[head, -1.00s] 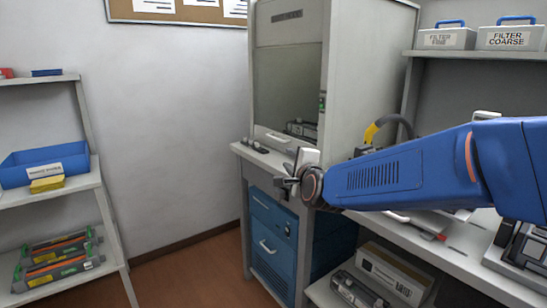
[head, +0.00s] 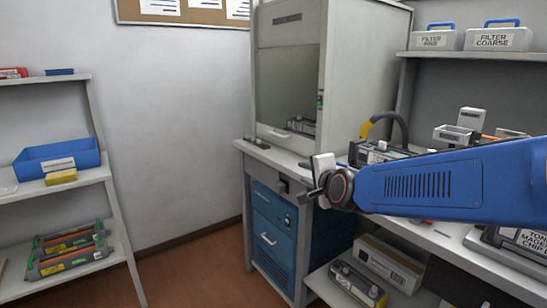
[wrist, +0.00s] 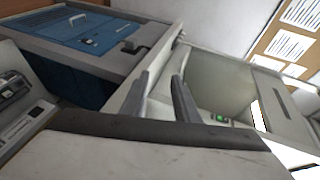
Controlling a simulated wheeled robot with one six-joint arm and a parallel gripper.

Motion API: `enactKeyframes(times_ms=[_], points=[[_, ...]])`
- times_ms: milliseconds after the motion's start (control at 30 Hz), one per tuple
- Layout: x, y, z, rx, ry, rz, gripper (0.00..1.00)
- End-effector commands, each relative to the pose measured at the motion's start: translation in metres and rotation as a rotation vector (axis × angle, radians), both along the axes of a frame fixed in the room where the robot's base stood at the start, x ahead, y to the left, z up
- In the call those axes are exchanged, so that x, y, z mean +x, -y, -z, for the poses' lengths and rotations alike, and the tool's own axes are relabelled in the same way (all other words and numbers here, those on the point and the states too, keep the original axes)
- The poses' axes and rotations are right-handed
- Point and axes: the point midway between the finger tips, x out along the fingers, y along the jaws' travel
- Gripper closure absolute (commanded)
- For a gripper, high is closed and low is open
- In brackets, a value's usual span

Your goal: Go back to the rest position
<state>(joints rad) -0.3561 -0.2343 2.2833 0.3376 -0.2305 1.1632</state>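My gripper (head: 318,178) is raised in front of the grey cabinet, at the end of my blue arm that reaches in from the right in the head view. In the wrist view my two dark fingers (wrist: 162,85) stand apart with nothing between them. Toner cartridges with green and orange parts (head: 68,248) lie on the lower left shelf. Part of the worktop and a device on it are hidden behind my arm.
A blue bin (head: 57,158) sits on the left shelf. A cartridge (head: 357,284) and a white box (head: 390,262) lie under the bench. Brown floor is clear between.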

Motion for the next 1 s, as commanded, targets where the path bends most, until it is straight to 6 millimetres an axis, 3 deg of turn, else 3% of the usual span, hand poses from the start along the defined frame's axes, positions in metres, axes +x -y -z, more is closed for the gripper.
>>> enactKeyframes(times_ms=[167, 267, 467, 700, 900, 1000], points=[[-0.038, 0.03, 0.015, -0.197, -0.058, -0.062, 0.72], [-0.072, 0.054, 0.031, -0.357, -0.11, -0.123, 0.72], [-0.152, 0.102, 0.07, -0.68, -0.232, -0.279, 0.72], [-0.259, 0.156, 0.118, -1.007, -0.396, -0.51, 0.72], [-0.329, 0.184, 0.146, -1.167, -0.504, -0.681, 0.72], [-0.347, 0.191, 0.153, -1.202, -0.534, -0.73, 0.72]])
